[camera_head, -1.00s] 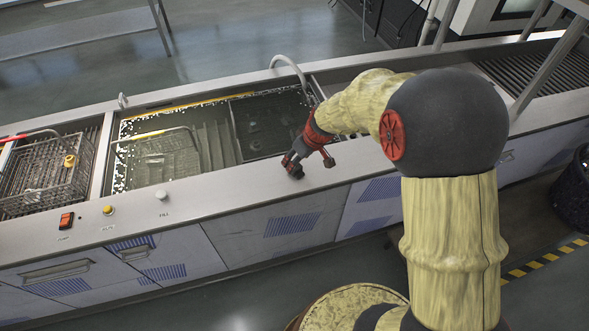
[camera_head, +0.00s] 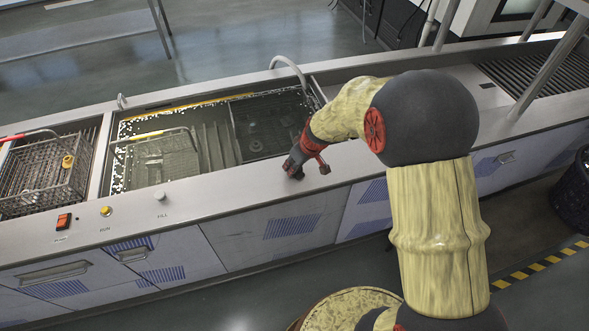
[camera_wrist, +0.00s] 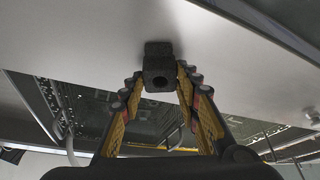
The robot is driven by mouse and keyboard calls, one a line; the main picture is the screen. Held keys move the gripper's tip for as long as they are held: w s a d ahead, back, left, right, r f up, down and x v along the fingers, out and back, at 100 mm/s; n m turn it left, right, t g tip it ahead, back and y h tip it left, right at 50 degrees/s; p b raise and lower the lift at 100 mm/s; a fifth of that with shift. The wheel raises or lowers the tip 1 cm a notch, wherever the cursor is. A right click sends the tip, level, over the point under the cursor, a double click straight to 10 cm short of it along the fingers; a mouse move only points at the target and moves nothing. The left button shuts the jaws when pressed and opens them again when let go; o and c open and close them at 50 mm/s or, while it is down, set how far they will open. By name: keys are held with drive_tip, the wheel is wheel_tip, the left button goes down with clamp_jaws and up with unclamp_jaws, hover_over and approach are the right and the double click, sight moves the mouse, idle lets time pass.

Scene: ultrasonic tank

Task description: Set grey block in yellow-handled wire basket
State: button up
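The dark grey block (camera_wrist: 158,68) stands on the pale counter rim, in the upper middle of the wrist view. My gripper (camera_wrist: 160,72) has its fingers spread, with the tips close to either side of the block; I cannot tell whether they touch it. In the head view my gripper (camera_head: 295,168) is low over the front rim of the tank, and the block is hard to separate from the dark fingers. The yellow-handled wire basket (camera_head: 165,160) sits in the left part of the liquid-filled tank, its handle raised across it.
A red-handled wire basket (camera_head: 38,178) stands at the far left with a small yellow item (camera_head: 68,161) in it. A curved spout (camera_head: 290,70) rises behind the tank. Knobs and a red switch (camera_head: 64,221) sit on the front rim.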

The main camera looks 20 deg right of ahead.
clamp_jaws()
idle(0.3)
drive_tip(key=shift+r, duration=0.6)
wheel_tip(320, 180, up, 2)
drive_tip(key=shift+r+p, duration=0.25)
drive_tip(key=shift+p, duration=0.5)
drive_tip(key=s+d+r+p, duration=0.1)
drive_tip(key=s+d+r, duration=0.1)
drive_tip(key=s+r, duration=0.2)
drive_tip(key=s+d+r+p, duration=0.1)
drive_tip(key=s+d+r, duration=0.2)
drive_tip(key=s+r, duration=0.2)
drive_tip(key=s, duration=0.3)
drive_tip(key=shift+s+d+r, duration=0.15)
drive_tip(key=shift+s+d, duration=0.2)
drive_tip(key=shift+s, duration=0.05)
